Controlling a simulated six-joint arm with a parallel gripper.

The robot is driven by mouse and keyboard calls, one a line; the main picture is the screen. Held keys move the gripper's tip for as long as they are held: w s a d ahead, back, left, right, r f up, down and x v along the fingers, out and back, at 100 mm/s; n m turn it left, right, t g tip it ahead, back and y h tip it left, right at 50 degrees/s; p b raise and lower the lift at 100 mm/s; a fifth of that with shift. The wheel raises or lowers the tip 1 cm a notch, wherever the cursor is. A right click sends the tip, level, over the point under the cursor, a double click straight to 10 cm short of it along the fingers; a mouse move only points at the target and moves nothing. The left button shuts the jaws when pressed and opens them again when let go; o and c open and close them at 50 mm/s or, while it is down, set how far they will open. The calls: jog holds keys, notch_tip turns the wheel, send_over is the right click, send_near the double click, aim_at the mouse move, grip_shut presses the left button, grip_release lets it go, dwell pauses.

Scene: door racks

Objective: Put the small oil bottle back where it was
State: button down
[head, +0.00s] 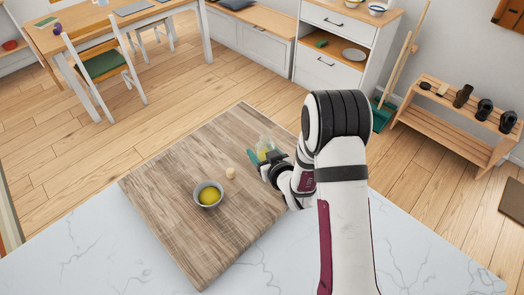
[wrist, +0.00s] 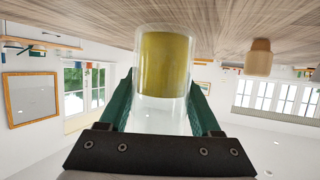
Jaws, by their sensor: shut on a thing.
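The small oil bottle (wrist: 165,65) is clear glass with yellow oil at its board-side end. My gripper (wrist: 162,108), with dark green fingers, is shut on it. In the head view the bottle (head: 264,146) is at the right part of the wooden board (head: 160,180), partly hidden by my gripper (head: 268,160). It looks roughly upright; I cannot tell whether its base touches the board. A small pale stopper (head: 230,173) stands on the board just left of the gripper. It also shows in the wrist view (wrist: 258,58).
A grey bowl (head: 202,186) with yellow liquid sits on the board, left of the stopper. The board lies on a white marbled counter (head: 95,245). The board's left part is clear. A dining table, a white cabinet and a shoe rack (head: 450,135) stand beyond.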

jog(key=shift+f, duration=0.2)
jog(key=shift+c, duration=0.4)
grip_release()
jog(key=v, duration=0.7)
jog(key=shift+s+d+r, duration=0.15)
jog(key=shift+s, duration=0.05)
